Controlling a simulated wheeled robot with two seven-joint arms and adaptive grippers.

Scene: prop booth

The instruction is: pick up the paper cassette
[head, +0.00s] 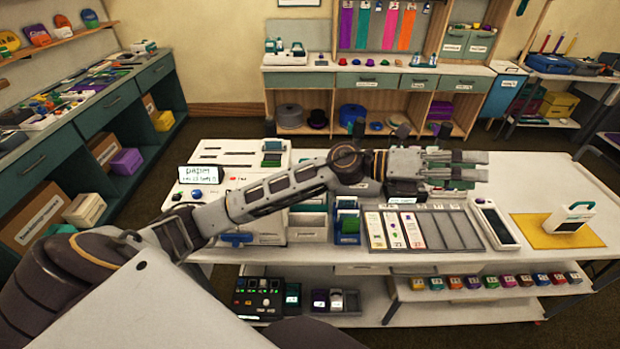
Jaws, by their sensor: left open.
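No label that I can read names the paper cassette. A white case with a teal handle (571,217) stands on a yellow mat (565,239) at the right of the white table; I cannot tell for sure whether it is the cassette. My left gripper (484,171) reaches in from the left above the middle of the table. It is open, points right and shows nothing held. It is to the left of the white case and apart from it. The left arm hides part of the table behind it. My right gripper is not in view.
A white machine with a small display (205,173) stands at the table's left. A tray of paper strips (425,230) and a white-framed dark panel (496,222) lie in the middle. A lower shelf holds a row of coloured blocks (492,282). The table's far right is bare.

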